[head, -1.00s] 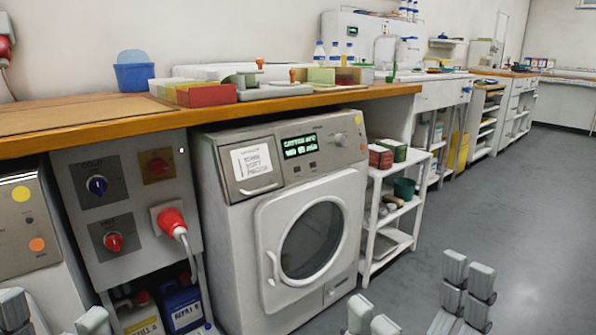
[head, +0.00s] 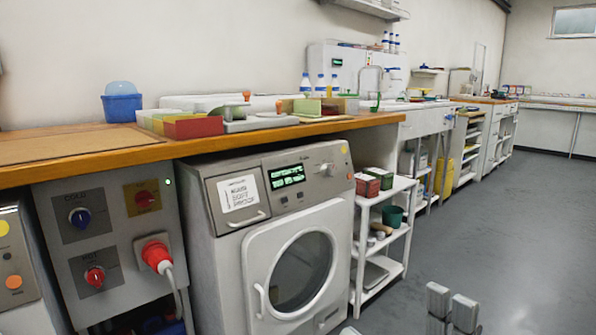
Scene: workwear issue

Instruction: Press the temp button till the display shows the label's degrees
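The white washing machine (head: 230,262) stands under the wooden counter with its round door shut. Its green-lit display (head: 287,176) shows two lines too blurred to read surely. Small buttons (head: 284,199) sit below the display; their markings are unreadable, so I cannot tell which is temp. A white label (head: 238,194) with several dark printed lines is on the drawer front left of the display; its degrees are not legible. My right gripper (head: 402,316) is at the bottom edge, fingers apart, empty, low and in front of the machine. My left gripper is out of view.
A grey control box (head: 110,225) with knobs and a red plug (head: 156,254) stands left of the machine. A white shelf trolley (head: 383,235) stands close on its right. Colored trays (head: 195,127) lie on the counter (head: 80,148). The floor at right is clear.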

